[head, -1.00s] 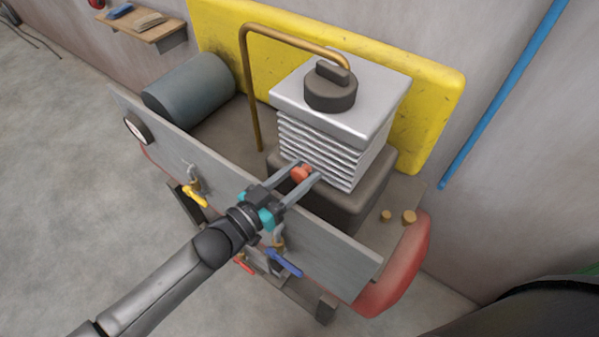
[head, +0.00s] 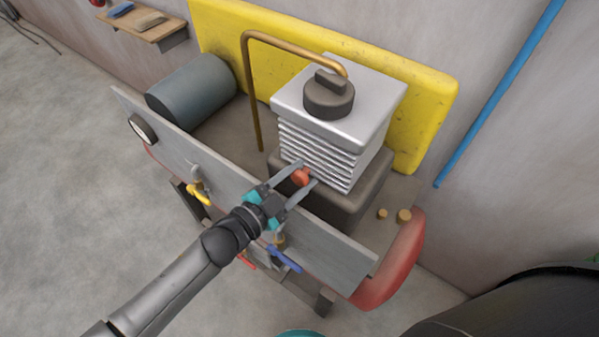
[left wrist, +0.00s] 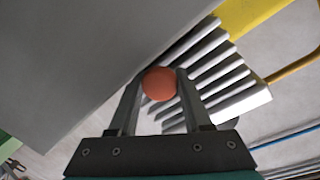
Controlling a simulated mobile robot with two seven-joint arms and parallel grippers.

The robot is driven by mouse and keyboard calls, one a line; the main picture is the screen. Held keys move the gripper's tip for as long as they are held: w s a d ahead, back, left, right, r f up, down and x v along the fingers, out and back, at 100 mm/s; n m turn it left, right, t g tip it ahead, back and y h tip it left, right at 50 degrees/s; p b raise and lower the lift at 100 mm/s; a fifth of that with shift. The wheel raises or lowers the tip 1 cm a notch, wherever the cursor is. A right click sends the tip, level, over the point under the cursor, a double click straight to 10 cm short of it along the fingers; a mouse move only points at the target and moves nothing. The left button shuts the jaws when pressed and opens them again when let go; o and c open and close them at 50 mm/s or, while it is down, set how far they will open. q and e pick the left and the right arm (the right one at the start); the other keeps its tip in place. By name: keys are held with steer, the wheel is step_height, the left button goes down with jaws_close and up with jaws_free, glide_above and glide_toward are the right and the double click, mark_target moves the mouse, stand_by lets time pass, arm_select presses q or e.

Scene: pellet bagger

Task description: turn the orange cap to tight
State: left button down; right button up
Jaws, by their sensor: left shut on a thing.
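The orange cap (head: 301,177) is a small round knob at the foot of the silver finned block (head: 322,150), above the dark base. My left gripper (head: 306,174) reaches over the grey panel, with its two fingers on either side of the cap. In the left wrist view the cap (left wrist: 159,84) sits between the fingertips, and the gripper is shut on it. How tight the cap is cannot be seen. A dark curved shape at the lower right may be part of me; my right gripper does not show.
The grey panel (head: 330,255) stands in front, with a yellow-handled valve (head: 197,192) and a blue lever (head: 285,258). A brass pipe (head: 247,90) arches to the block's top. A yellow board (head: 430,110) stands behind.

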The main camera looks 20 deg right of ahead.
arm_select(q)
steer(key=shift+m, duration=0.6)
steer(key=shift+c, duration=2.2)
jaws_free()
steer(key=shift+o, duration=0.5)
steer(key=shift+s+f, duration=0.1)
